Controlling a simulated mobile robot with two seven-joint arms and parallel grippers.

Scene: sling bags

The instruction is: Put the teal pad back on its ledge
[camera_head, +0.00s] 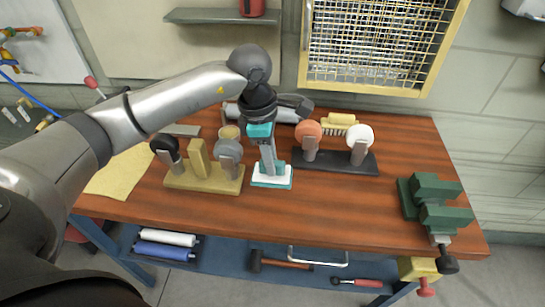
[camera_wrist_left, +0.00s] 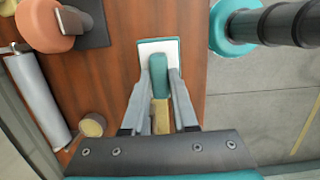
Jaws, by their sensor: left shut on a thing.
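The teal pad (camera_head: 280,169) is a teal upright block over a white plate with a teal edge. It also shows in the left wrist view as a teal block (camera_wrist_left: 159,72) over the white plate. My left gripper (camera_head: 269,168) points down and is shut on the teal block. The plate is at or just above the wooden tabletop; I cannot tell if it touches. A grey-green ledge (camera_head: 210,16) is on the back wall, with a red thing on it. Which ledge belongs to the pad is not clear. My right gripper is not in view.
A tan stand (camera_head: 198,180) with black and grey round pads is left of the gripper. A dark stand (camera_head: 335,163) with orange and white round pads is right. A green vise (camera_head: 437,205) stands at far right. Bare wooden tabletop (camera_head: 350,205) lies between.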

